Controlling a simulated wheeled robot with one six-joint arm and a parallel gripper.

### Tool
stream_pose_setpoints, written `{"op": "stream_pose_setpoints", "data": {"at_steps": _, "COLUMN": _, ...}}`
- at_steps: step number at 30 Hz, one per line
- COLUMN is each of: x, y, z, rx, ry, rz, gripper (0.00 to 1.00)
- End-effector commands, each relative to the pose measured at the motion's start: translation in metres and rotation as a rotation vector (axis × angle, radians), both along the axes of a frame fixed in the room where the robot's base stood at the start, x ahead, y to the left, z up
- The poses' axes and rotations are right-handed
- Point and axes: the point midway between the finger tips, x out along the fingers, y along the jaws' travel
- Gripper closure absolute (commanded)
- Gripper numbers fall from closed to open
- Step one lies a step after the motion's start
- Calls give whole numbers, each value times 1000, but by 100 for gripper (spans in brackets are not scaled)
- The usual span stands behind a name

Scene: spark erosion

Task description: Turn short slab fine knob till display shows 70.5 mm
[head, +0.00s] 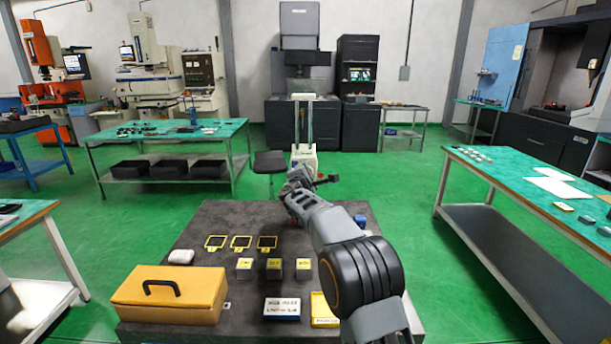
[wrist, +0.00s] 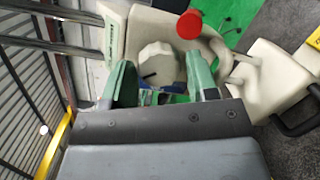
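A white gauge-like stand with two upright rods (head: 303,120) stands at the far end of the dark slab table. My gripper (head: 299,178) is at its base, with my arm covering part of it. In the wrist view my gripper (wrist: 161,84) is open, with green fingertips apart. A pale faceted knob (wrist: 157,62) with a dark line shows between and just beyond the fingertips. Contact with it cannot be told. A red round knob (wrist: 189,24) sits on the white body above right. I cannot make out any display reading.
A pale handled part (wrist: 262,82) is close right of my gripper.

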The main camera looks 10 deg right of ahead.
Motion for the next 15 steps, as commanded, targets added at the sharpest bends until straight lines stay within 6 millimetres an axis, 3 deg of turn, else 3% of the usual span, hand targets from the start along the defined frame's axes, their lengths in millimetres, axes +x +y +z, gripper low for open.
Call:
{"op": "stream_pose_setpoints", "data": {"at_steps": 8, "x": -8, "y": 4, "z": 0, "rx": 0, "ry": -3, "rz": 0, "gripper": 47}}
{"op": "stream_pose_setpoints", "data": {"at_steps": 15, "x": -48, "y": 20, "z": -1, "rx": 0, "ry": -3, "rz": 3, "gripper": 47}}
